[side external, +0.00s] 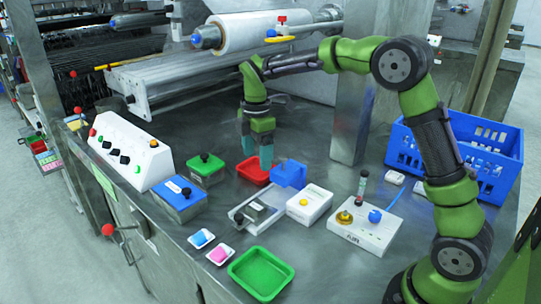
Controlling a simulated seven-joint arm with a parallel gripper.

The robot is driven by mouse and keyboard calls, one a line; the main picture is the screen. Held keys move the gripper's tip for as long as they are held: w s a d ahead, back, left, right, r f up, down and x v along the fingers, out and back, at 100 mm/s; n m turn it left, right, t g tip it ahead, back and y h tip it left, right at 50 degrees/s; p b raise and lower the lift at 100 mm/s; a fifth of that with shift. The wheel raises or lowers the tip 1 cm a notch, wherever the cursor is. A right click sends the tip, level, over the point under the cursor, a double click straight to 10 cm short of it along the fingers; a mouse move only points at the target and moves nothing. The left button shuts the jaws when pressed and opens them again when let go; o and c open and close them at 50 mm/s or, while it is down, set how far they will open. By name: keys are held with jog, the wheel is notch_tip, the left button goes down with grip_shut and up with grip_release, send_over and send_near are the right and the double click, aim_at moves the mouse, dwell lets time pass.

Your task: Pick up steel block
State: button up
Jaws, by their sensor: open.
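My gripper (266,160) points down over the red tray (248,171), with its teal fingertips low at the tray's right part. The fingers are open. I cannot make out anything between them, and the fingers cover part of the tray. No plain steel block stands out clearly. A grey metal block with a dark knob (256,211) sits on a pale metal base in front of the tray, apart from my gripper; I cannot tell if it is the steel block.
A blue block-shaped fixture (289,174) stands close to the right of my fingers. A green lidded box (206,169) is to the left. A white box with a yellow button (309,204), a green tray (261,273) and a blue crate (480,165) stand around.

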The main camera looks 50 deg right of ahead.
jog(key=r+n, duration=0.1)
jog(key=n, duration=0.2)
send_over(256, 206)
jog(key=f, duration=0.7)
jog(key=d+f, duration=0.1)
jog(key=f, duration=0.3)
jog(key=shift+f, duration=0.1)
jog(key=shift+a+f, duration=0.15)
jog(key=shift+f, duration=0.75)
jog(key=shift+a+f, duration=0.2)
jog(key=shift+f, duration=0.75)
jog(key=shift+a+f, duration=0.15)
jog(key=shift+f, duration=0.75)
jog(key=c, duration=1.3)
jog(key=shift+r, duration=0.15)
